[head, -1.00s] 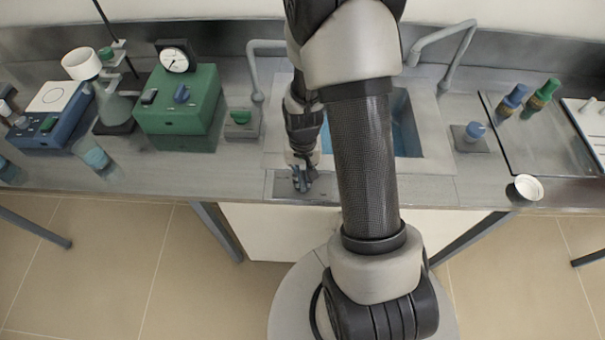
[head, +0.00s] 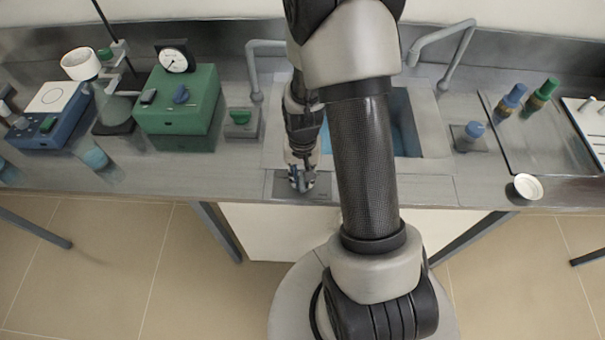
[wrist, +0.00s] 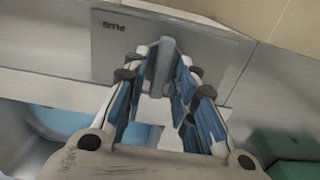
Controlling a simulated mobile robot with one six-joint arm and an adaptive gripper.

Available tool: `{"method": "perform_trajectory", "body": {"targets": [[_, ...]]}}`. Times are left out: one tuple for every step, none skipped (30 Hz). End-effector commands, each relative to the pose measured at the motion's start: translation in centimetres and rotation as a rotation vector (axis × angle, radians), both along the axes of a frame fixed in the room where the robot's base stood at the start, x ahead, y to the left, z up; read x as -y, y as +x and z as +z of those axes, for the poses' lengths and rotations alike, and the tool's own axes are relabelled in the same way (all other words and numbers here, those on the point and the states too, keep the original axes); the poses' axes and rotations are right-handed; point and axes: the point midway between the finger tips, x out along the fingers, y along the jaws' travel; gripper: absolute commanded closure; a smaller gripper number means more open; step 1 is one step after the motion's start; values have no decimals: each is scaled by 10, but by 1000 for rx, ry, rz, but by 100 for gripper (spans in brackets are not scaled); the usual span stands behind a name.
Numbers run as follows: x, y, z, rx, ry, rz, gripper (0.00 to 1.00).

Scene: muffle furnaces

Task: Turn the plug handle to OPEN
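The grey plug handle (wrist: 163,62) stands up from a grey plate (wrist: 110,55) marked PLUG, whose lettering is upside down in the wrist view. My gripper (wrist: 165,72) is open, with a blue-padded finger on each side of the handle. Gaps show beside the handle, the right finger being closer; I cannot tell whether it touches. In the head view my gripper (head: 301,178) is low over the plate (head: 322,190) at the counter's front edge and hides the handle. No OPEN mark is readable.
The sink basin (head: 402,125) lies behind the plate, with two curved taps at the back. A green box with a gauge (head: 178,100) stands to the left. A white dish (head: 526,187) sits near the front edge at right.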

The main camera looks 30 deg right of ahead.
Motion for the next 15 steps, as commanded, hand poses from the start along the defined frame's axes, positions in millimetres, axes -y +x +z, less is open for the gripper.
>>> {"method": "perform_trajectory", "body": {"targets": [[0,0,0,0,0,1,68],[0,0,0,0,0,1,68],[0,0,0,0,0,1,68],[0,0,0,0,0,1,68],[0,0,0,0,0,1,68],[0,0,0,0,0,1,68],[0,0,0,0,0,1,68],[0,0,0,0,0,2,68],[0,0,0,0,0,2,68],[0,0,0,0,0,2,68],[0,0,1,0,0,2,68],[0,0,3,1,-1,2,68],[0,1,5,2,-1,2,68],[0,1,9,3,-1,2,68],[0,1,14,3,-1,2,68]]}}
